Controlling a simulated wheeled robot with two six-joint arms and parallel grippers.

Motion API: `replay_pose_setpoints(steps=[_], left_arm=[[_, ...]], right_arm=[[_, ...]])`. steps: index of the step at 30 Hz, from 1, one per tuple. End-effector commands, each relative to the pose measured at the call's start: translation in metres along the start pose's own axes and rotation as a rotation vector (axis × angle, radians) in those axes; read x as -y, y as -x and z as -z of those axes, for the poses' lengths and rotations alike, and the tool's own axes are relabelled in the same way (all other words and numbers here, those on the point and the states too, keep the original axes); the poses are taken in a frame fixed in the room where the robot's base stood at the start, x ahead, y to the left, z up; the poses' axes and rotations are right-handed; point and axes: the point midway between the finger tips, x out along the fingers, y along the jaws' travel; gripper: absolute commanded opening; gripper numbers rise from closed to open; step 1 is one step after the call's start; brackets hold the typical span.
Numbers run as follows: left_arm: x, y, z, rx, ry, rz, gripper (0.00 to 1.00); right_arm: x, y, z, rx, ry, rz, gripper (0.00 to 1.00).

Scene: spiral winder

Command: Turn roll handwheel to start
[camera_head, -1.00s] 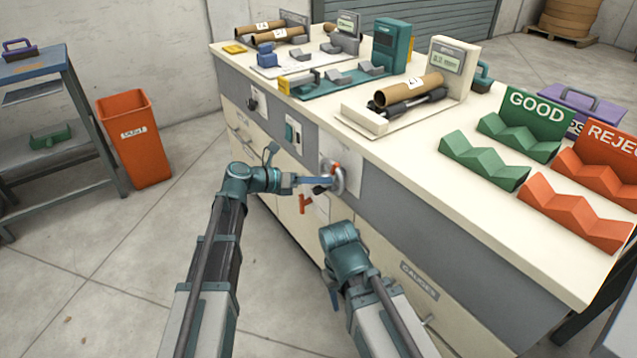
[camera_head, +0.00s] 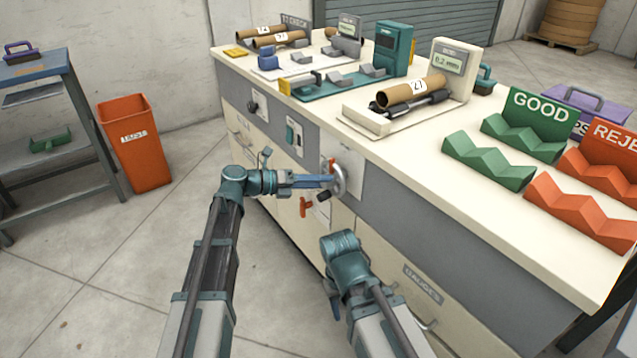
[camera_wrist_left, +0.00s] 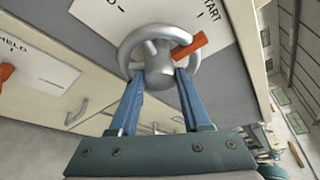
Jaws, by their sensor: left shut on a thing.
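The roll handwheel (camera_head: 339,181) is a grey metal ring on the grey front panel of the cream bench. In the left wrist view the handwheel (camera_wrist_left: 128,48) has a round hub and an orange pointer (camera_wrist_left: 190,47) slanting up right, toward the word START on the white plate (camera_wrist_left: 214,22). My left gripper (camera_head: 330,182) is at the handwheel, its blue fingers (camera_wrist_left: 160,76) on either side of the hub, shut on the wheel. My right arm's wrist shows low in the middle; its gripper is hidden.
An orange bin (camera_head: 140,155) stands left.

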Motion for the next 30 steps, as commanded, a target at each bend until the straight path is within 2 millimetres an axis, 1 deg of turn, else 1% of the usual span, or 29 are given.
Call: replay_pose_setpoints(steps=[7,8,12,13,20,23,26,29,30], left_arm=[[-0.001,0.001,-0.001,0.001,0.002,-0.001,0.00],[-0.001,0.001,-0.001,0.002,0.002,-0.001,0.49],[0.000,0.000,-0.001,0.002,0.002,-0.001,0.75],[0.000,0.000,-0.001,0.002,0.001,-0.001,0.78],[0.000,0.000,-0.001,0.002,0.001,0.000,0.78],[0.000,0.003,-0.001,0.002,0.001,0.000,0.78],[0.001,0.014,-0.001,0.004,0.001,-0.001,0.78],[0.002,0.033,-0.001,0.005,0.001,-0.002,0.78],[0.002,0.042,-0.002,0.006,0.001,-0.003,0.78]], right_arm=[[0.000,0.000,0.000,0.000,0.000,0.000,0.50],[0.000,0.000,0.000,0.000,0.000,0.000,0.50],[0.000,0.000,0.000,0.000,0.000,0.000,0.50],[0.000,0.000,0.000,0.000,0.000,0.000,0.50],[0.000,0.000,0.000,0.000,0.000,0.000,0.50],[0.000,0.001,0.000,0.000,0.000,0.000,0.50],[0.000,0.004,0.000,0.000,0.000,0.001,0.50],[-0.001,0.009,-0.001,0.000,0.000,0.001,0.50],[-0.001,0.011,-0.001,0.000,-0.001,0.002,0.50]])
